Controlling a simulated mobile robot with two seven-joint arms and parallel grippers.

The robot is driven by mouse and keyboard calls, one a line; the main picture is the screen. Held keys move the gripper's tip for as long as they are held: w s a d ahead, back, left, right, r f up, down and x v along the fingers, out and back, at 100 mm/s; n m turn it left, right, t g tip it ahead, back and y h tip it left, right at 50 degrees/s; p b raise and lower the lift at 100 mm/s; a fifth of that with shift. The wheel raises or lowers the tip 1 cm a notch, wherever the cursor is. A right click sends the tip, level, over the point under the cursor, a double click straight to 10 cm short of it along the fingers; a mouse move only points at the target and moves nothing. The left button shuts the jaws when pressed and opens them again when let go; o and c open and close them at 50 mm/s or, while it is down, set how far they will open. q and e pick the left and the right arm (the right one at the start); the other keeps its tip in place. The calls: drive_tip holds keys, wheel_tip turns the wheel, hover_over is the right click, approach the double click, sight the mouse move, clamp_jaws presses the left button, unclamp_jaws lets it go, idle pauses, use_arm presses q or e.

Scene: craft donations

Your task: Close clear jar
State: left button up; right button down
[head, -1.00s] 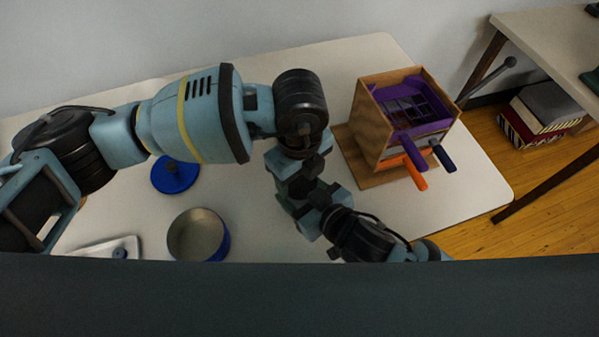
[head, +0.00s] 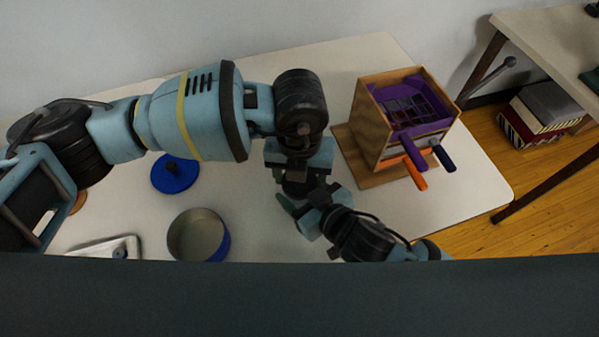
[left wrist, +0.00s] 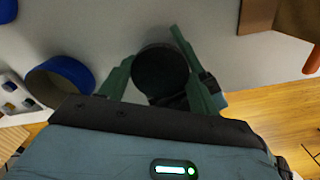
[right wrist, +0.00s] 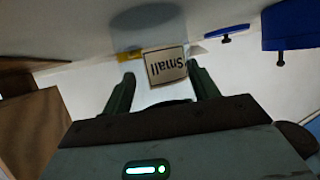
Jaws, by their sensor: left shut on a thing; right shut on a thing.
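A dark curved edge (right wrist: 165,103), apparently the lid's, shows by the jar in the right wrist view. I cannot tell whether lid and jar are seated together. In the head view my arms meet mid-table and hide both.
A blue pot (head: 219,245) and a blue lid (head: 174,174) are on the table to the left, near a pale tray (head: 135,243). A wooden box (head: 378,125) with purple and orange handled items stands at the right. The table's right edge is beyond it.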

use_arm(q)
drive_tip(key=o, duration=1.1)
drive_tip(key=shift+s, duration=0.1)
drive_tip(key=shift+d, duration=0.1)
